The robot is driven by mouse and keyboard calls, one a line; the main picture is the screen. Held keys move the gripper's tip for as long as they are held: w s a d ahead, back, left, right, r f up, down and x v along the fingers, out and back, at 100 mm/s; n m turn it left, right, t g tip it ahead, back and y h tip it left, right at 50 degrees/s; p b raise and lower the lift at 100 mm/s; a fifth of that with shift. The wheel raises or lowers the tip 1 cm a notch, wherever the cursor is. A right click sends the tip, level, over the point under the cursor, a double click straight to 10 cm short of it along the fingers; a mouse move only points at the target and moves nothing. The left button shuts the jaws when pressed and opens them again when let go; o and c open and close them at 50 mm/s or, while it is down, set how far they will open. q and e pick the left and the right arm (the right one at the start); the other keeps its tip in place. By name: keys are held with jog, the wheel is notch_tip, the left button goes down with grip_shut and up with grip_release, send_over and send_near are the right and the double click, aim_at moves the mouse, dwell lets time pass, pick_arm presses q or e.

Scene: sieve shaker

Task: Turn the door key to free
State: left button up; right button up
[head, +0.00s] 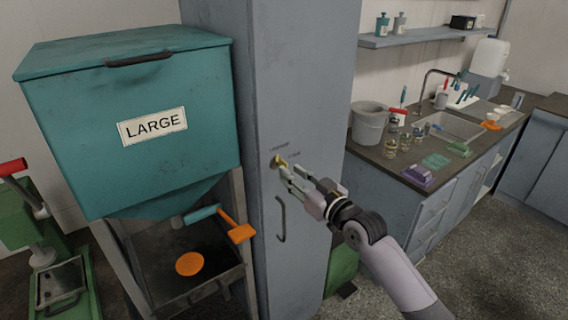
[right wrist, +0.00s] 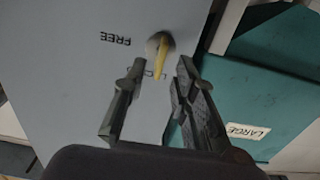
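The yellow door key (head: 281,160) sits in a lock on the tall grey-blue cabinet door (head: 290,75), above a dark vertical handle (head: 281,220). In the right wrist view the key (right wrist: 161,58) is in a round grey lock. Its yellow grip points down the picture, over a partly hidden label that seems to begin "LOC". The "FREE" label (right wrist: 115,38) is upside down to the left. My right gripper (head: 287,174) is at the key; in its wrist view the fingers (right wrist: 161,66) are apart, one each side of the grip. I cannot tell contact. My left gripper is not in view.
To the right is a counter (head: 375,152) with a grey bucket (head: 368,124), jars and a sink. Grey floor is clear at the lower right.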

jog(key=shift+x, duration=2.35)
jog(key=shift+c, duration=0.3)
grip_shut()
